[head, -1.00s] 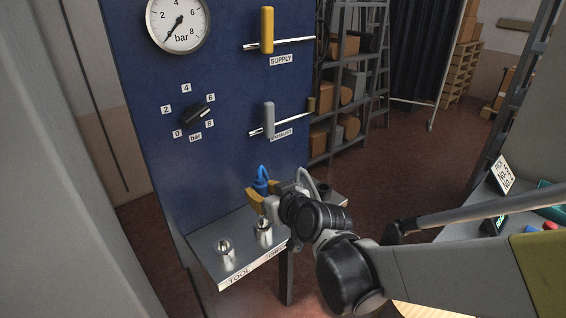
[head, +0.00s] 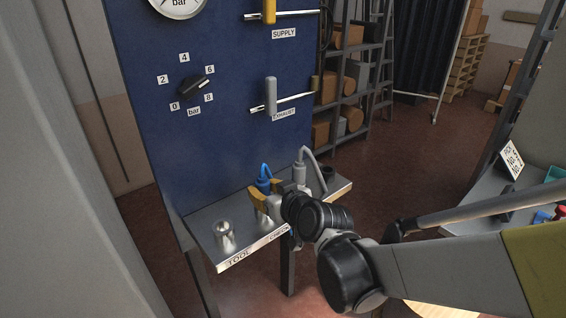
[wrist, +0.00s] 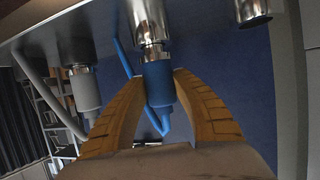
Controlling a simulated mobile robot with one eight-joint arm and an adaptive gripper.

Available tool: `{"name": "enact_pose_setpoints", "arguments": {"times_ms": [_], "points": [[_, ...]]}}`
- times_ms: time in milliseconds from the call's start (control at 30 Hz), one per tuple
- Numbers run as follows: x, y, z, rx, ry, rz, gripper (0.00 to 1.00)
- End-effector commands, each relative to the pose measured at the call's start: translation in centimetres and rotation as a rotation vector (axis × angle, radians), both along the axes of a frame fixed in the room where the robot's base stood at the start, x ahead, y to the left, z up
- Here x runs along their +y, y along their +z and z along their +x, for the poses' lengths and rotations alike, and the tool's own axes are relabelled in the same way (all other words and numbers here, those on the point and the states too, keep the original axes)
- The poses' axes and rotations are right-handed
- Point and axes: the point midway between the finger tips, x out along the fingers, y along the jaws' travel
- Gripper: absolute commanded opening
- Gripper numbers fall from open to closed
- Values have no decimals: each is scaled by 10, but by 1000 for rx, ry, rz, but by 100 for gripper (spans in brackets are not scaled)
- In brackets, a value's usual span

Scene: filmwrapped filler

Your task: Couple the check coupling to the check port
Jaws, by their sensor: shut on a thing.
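My gripper (head: 262,192) has its yellow fingers shut around a blue coupling (head: 264,178) with a blue hose. It holds the coupling upright above the metal port (head: 265,216) near the CHECK label (head: 278,232). In the wrist view, the blue coupling (wrist: 158,83) sits between the fingers (wrist: 160,82), in line with the shiny metal port (wrist: 149,24). Its end meets or nearly meets the port's narrow tip; I cannot tell whether it is seated. My gripper and wrist partly hide this port in the head view.
Another metal port (head: 224,236) stands near the TOOL label (head: 238,256). A grey coupling (head: 299,173) with a grey hose stands close to the right of my gripper, near a dark cylindrical fitting (head: 327,173). The blue panel (head: 220,140) rises behind the shelf (head: 205,222).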

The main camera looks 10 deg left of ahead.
Motion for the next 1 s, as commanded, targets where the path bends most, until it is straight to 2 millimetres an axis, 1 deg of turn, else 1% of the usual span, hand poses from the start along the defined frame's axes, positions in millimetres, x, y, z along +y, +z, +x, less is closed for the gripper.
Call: {"name": "enact_pose_setpoints", "arguments": {"times_ms": [1000], "points": [[0,-7,0,0,0,0,0]]}}
